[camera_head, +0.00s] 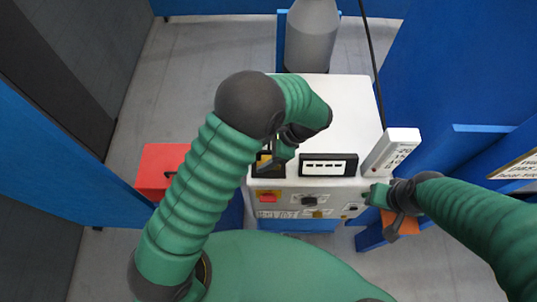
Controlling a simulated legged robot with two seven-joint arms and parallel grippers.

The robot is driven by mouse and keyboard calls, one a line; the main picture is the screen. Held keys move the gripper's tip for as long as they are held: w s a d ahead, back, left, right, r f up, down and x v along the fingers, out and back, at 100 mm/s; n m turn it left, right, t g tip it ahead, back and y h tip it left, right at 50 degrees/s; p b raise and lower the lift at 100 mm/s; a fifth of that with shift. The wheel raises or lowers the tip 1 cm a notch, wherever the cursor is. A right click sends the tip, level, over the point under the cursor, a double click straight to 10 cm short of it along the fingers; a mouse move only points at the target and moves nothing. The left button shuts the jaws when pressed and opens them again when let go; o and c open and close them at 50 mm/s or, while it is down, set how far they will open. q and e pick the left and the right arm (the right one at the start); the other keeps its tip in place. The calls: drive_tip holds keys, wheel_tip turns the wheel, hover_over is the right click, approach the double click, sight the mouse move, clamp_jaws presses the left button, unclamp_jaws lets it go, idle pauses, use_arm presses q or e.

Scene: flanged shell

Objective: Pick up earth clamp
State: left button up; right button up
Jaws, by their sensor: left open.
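My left arm arches over the white machine (345,95), and my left gripper (277,160) points down at its front left top edge. The gripper is open, though its fingers are small and partly hidden by the arm. Close to its fingertips is a dark holder (259,172) with a small yellow piece in it. I cannot tell for sure whether this is the earth clamp, and no other clamp shows clearly. My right gripper (374,196) is at the right end of the machine's front panel; its fingers are too small to read.
A black-framed meter (328,166) and a white labelled box (391,151) stand along the machine's front edge. A grey cylinder (311,38) stands behind. A red box (158,167) is at left, an orange block (401,223) below my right gripper. Blue panels flank both sides.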

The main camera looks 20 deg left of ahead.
use_arm(q)
drive_tip(key=shift+s+a+f, duration=0.3)
drive_tip(key=shift+a+f, duration=0.05)
drive_tip(key=shift+a, duration=0.05)
drive_tip(key=shift+w+d, duration=0.2)
drive_tip(key=shift+d, duration=0.25)
drive_tip(key=c, duration=0.4)
drive_tip(key=shift+d, duration=0.2)
drive_tip(key=c, duration=0.5)
drive_tip(key=shift+a, duration=0.2)
drive_tip(key=c, duration=0.5)
drive_tip(key=shift+a, duration=0.2)
clamp_jaws()
